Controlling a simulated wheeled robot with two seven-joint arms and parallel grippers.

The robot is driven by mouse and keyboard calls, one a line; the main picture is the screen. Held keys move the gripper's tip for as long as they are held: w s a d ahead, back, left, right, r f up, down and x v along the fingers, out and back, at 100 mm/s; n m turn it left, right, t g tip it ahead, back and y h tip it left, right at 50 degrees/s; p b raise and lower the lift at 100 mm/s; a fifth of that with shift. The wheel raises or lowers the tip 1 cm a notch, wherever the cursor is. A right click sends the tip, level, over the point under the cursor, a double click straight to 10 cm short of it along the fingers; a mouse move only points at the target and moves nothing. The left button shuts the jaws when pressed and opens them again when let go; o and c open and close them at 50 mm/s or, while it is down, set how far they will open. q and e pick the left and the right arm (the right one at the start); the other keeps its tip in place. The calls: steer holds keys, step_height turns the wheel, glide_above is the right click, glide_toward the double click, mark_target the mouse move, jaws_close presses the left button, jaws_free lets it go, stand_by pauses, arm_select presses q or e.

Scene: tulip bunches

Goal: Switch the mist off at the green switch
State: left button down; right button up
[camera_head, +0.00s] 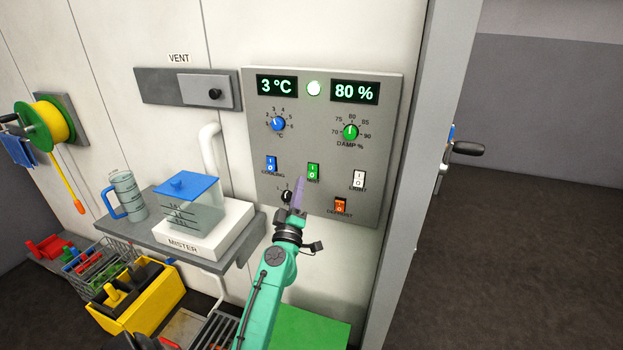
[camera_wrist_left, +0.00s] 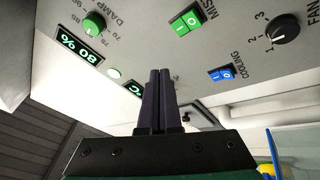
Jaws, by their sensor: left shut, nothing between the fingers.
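The green mist switch (camera_head: 313,171) is a rocker marked I and O on the grey control panel (camera_head: 390,130). In the left wrist view the green switch (camera_wrist_left: 186,22) shows whole under its MIST label, beyond my fingertips. My left gripper (camera_head: 299,184) is shut and empty, its purple fingers just below and left of the switch in the head view. In the left wrist view the gripper (camera_wrist_left: 160,74) has both fingers together. I cannot tell whether the fingers touch the panel. My right gripper is not in view.
Close by are the blue cooling switch (camera_head: 271,164), the white light switch (camera_head: 358,180), the orange defrost switch (camera_head: 340,205) and the fan knob (camera_head: 287,196). The mister (camera_head: 190,203) stands on a shelf at left, beside a measuring jug (camera_head: 127,195). A door handle (camera_head: 466,148) juts out at right.

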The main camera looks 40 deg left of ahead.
arm_select(q)
steer(key=b, duration=0.4)
glide_toward(312, 172)
steer(key=w+a+r, duration=0.2)
steer(key=w+r, duration=0.1)
steer(key=shift+w, duration=0.35)
steer(key=shift+b, duration=0.3)
stand_by(0.9)
steer(key=shift+w+a+f, duration=0.15)
steer(key=shift+w+a, duration=0.05)
steer(key=shift+w, duration=0.2)
steer(key=shift+w+a+f+b, duration=0.15)
steer(key=shift+w+b, duration=0.2)
steer(key=shift+b, duration=0.2)
stand_by(0.5)
